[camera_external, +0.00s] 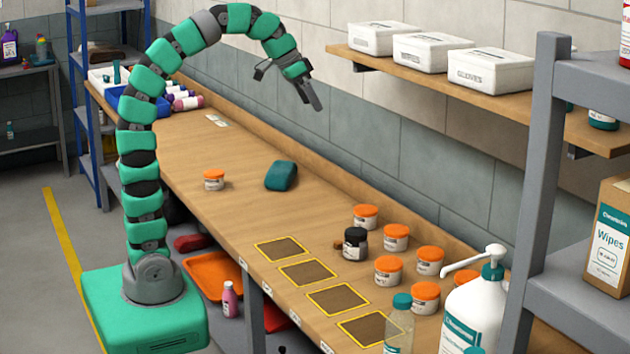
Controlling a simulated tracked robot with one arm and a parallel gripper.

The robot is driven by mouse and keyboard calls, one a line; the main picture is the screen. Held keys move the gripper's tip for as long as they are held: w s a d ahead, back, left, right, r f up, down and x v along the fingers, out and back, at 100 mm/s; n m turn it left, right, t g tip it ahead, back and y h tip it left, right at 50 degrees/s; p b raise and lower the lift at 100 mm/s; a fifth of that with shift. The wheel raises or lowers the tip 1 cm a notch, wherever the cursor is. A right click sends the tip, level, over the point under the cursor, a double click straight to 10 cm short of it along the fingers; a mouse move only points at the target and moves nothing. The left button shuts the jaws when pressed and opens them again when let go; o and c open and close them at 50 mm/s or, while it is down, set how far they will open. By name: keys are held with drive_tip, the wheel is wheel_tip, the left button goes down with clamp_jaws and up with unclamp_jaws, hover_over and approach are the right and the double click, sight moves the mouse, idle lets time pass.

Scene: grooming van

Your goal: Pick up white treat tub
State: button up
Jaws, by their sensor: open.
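Several white treat tubs with orange lids stand on the wooden bench. One white tub (214,183) stands apart on the left part of the bench, beside a teal block-like item (281,176). The others, such as this white tub (365,218) and this white tub (388,272), stand grouped at the right. I cannot tell which one the task means. My gripper (288,92) is open and empty, high above the bench near the back wall. It is apart from every tub.
A dark jar (355,244) stands among the grouped tubs. Yellow-outlined squares (308,271) mark the front of the bench. A white pump bottle (472,312) and a grey shelf post (540,160) are at the right. A wall shelf (490,97) holds white boxes.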

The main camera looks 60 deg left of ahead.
wheel_tip(320, 180, down, 5)
drive_tip(key=d+m+g, duration=0.1)
drive_tip(key=g, duration=0.1)
drive_tip(key=m+g+p, duration=0.3)
drive_tip(key=m+p, duration=0.1)
drive_tip(key=m, duration=0.8)
approach(389, 262)
drive_tip(key=shift+y, duration=0.3)
drive_tip(key=f, duration=0.3)
drive_tip(key=d+f, duration=0.1)
drive_tip(key=f, duration=0.7)
drive_tip(key=shift+d+f, duration=0.2)
drive_tip(key=shift+d, duration=0.2)
drive_tip(key=c, duration=1.1)
drive_tip(key=shift+r, duration=0.2)
